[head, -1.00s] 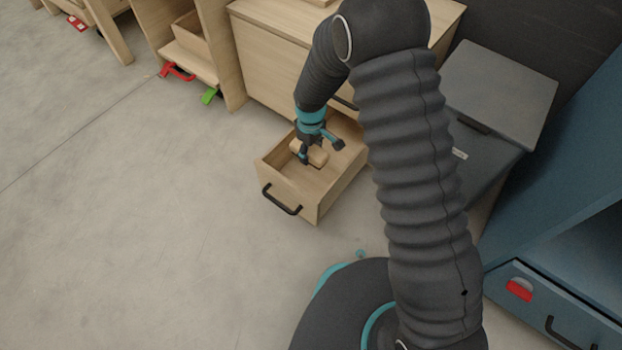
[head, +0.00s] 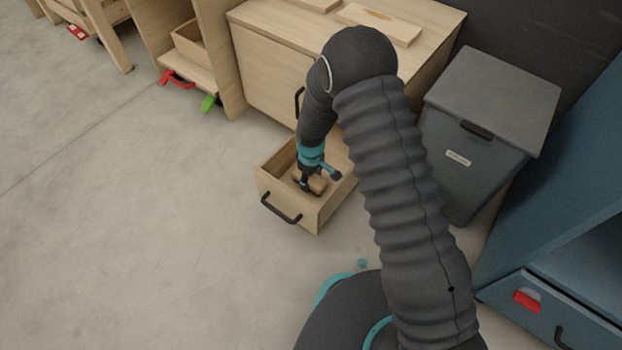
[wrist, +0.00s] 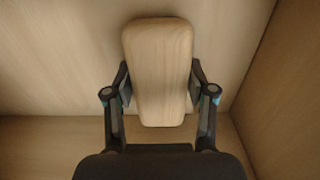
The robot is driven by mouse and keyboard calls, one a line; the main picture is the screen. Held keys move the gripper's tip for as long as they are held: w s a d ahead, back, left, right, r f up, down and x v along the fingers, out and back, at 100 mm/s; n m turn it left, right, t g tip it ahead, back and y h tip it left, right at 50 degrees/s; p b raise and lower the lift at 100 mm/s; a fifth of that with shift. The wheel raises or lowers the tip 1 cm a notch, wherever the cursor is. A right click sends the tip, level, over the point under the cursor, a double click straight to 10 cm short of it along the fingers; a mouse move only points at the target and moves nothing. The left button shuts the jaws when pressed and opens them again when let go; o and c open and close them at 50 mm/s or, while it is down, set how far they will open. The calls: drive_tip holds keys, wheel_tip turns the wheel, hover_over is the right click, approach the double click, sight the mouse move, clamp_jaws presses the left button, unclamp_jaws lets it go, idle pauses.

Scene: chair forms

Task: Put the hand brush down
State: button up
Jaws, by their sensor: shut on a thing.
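The hand brush (head: 318,184) shows as a pale wooden block inside the open wooden drawer (head: 290,210). In the wrist view its rounded wooden back (wrist: 160,65) lies lengthwise between the two fingers. My gripper (head: 311,182) points down into the drawer and is shut on the brush, one finger on each long side. The brush's underside is hidden, so I cannot tell whether it touches the drawer floor (wrist: 60,60).
The drawer has a black front handle (head: 281,208) and stands out from a wooden cabinet (head: 262,70). A grey lidded bin (head: 465,160) stands to the right, near a blue cabinet (head: 560,220). Red (head: 176,79) and green (head: 208,103) items lie at the left. Floor in front is clear.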

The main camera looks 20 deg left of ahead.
drive_tip(key=shift+f, duration=0.1)
drive_tip(key=o, duration=1.5)
drive_tip(key=shift+c, duration=0.2)
wheel_tip(320, 180, up, 12)
drive_tip(key=p, duration=0.2)
drive_tip(key=shift+r, duration=0.2)
